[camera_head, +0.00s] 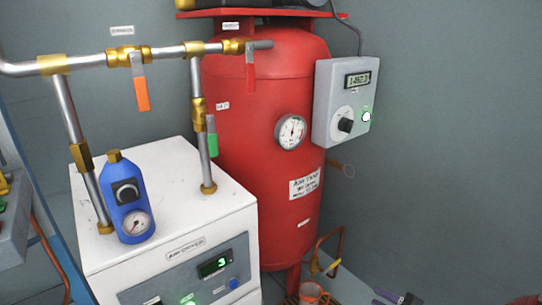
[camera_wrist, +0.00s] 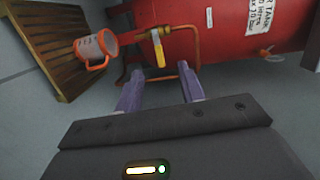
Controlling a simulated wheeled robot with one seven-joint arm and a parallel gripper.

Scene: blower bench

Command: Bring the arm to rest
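My gripper (camera_wrist: 160,88) shows in the wrist view as two purple fingers spread apart, with nothing seen between them. It points toward a copper drain pipe with a yellow-handled valve (camera_wrist: 158,50) under the red air tank (camera_wrist: 228,38), and appears apart from them. In the head view, only a small purple and dark part, which looks like my gripper (camera_head: 385,298), shows at the bottom edge. The rest of my arm is mostly out of that view.
An orange-handled cup (camera_wrist: 95,48) is near a slatted wooden grate (camera_wrist: 48,40), left of the valve. The white air dryer (camera_head: 165,225) with pipes stands left of the tank (camera_head: 260,120). A grey control box (camera_head: 345,100) is at the tank's right. The right wall area is clear.

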